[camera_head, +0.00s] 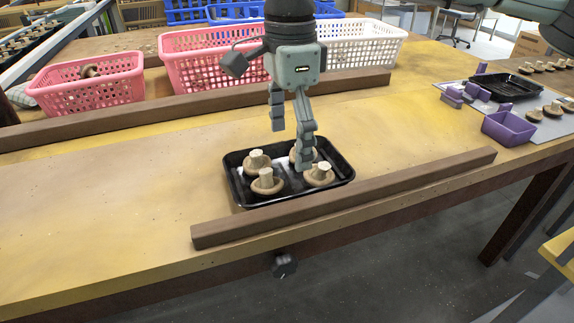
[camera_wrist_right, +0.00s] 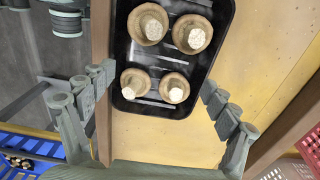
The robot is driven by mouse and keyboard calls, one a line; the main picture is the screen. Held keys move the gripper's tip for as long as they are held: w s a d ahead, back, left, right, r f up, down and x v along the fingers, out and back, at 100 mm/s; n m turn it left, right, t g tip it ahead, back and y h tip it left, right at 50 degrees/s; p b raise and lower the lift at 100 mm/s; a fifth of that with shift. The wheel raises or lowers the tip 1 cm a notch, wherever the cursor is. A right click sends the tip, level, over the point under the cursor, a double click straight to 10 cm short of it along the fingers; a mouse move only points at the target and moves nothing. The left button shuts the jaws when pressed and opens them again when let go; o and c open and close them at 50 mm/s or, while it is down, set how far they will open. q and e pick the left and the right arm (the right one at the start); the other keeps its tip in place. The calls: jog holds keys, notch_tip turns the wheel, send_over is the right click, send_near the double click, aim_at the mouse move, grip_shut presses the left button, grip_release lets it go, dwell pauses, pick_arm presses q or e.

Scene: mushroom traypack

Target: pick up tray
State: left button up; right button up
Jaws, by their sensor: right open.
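A black tray (camera_head: 338,167) lies on the wooden table, holding several brown mushrooms (camera_head: 266,181) with pale cut stems. My right gripper (camera_head: 290,146) comes down from above at the tray's far side. Its fingers are spread apart with nothing between the tips. One finger overlaps a mushroom at the back of the tray in the head view, so the exact gap is unclear. In the right wrist view the open gripper (camera_wrist_right: 152,84) has one finger on each side of the near end of the tray (camera_wrist_right: 121,35). My left gripper is not in view.
Wooden rails (camera_head: 350,198) run along the table's front and behind (camera_head: 200,107) the tray. Pink baskets (camera_head: 88,87) and a white basket (camera_head: 365,47) stand at the back. Another black tray (camera_head: 505,87) and purple boxes (camera_head: 508,128) are at right. The table left of the tray is clear.

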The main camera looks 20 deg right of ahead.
aim_at(287, 160)
notch_tip(287, 160, down, 4)
jog(key=shift+w+a+f, duration=0.1)
jog(key=shift+a+f, duration=0.05)
jog(key=shift+f, duration=0.1)
jog(key=c, duration=1)
